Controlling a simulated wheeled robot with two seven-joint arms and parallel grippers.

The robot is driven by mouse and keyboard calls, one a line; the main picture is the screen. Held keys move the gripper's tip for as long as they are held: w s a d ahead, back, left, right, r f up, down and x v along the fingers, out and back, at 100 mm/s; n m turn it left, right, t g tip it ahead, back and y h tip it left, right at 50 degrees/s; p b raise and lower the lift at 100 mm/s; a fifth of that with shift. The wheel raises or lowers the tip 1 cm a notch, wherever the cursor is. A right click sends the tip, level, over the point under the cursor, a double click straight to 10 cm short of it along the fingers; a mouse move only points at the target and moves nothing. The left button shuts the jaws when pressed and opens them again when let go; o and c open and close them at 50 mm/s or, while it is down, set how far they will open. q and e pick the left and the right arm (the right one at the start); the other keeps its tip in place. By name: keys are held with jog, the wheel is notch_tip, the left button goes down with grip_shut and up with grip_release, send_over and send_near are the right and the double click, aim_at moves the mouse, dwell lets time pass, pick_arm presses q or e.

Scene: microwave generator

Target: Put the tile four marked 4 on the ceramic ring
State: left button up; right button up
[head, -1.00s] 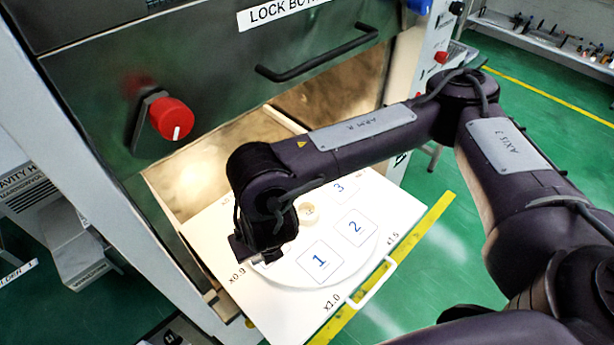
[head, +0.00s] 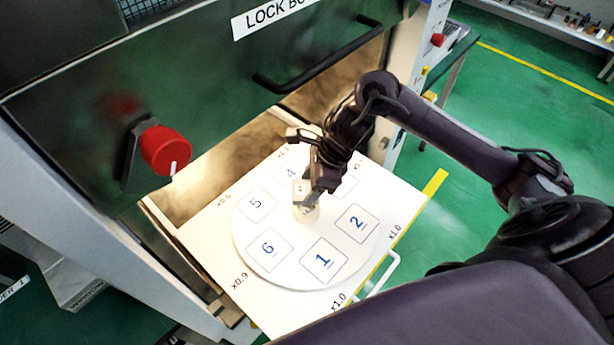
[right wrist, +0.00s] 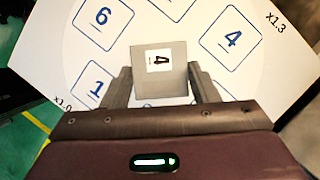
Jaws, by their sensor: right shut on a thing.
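Tile four is a pale block with a white label marked 4, which shows sideways in the right wrist view (right wrist: 160,68). My right gripper (right wrist: 162,88) is shut on it, with one finger on each side. In the head view the tile (head: 299,191) is at the tip of my right gripper (head: 312,186), over the middle of the round white plate. The ceramic ring (head: 306,214) is just below the tile, partly hidden by it and the gripper. I cannot tell whether tile and ring touch. My left gripper is not in view.
The round plate (head: 260,272) has numbered squares and lies on a white board (head: 215,215) in front of the open cavity. A dark door with a handle (head: 318,55) and a red knob (head: 165,150) stands above and behind. A white bar handle (head: 380,280) edges the board.

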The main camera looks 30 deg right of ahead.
jog(key=shift+s+d+f+b, duration=0.1)
jog(key=shift+s+f+b, duration=0.05)
jog(key=shift+f+b, duration=0.45)
notch_tip(320, 180, down, 3)
jog(key=shift+f+b, duration=0.15)
jog(key=shift+b, duration=0.9)
jog(key=shift+f+b, duration=0.45)
jog(key=shift+b, duration=0.15)
jog(key=shift+b, duration=0.3)
jog(key=shift+f, duration=0.15)
jog(key=o, duration=1.6)
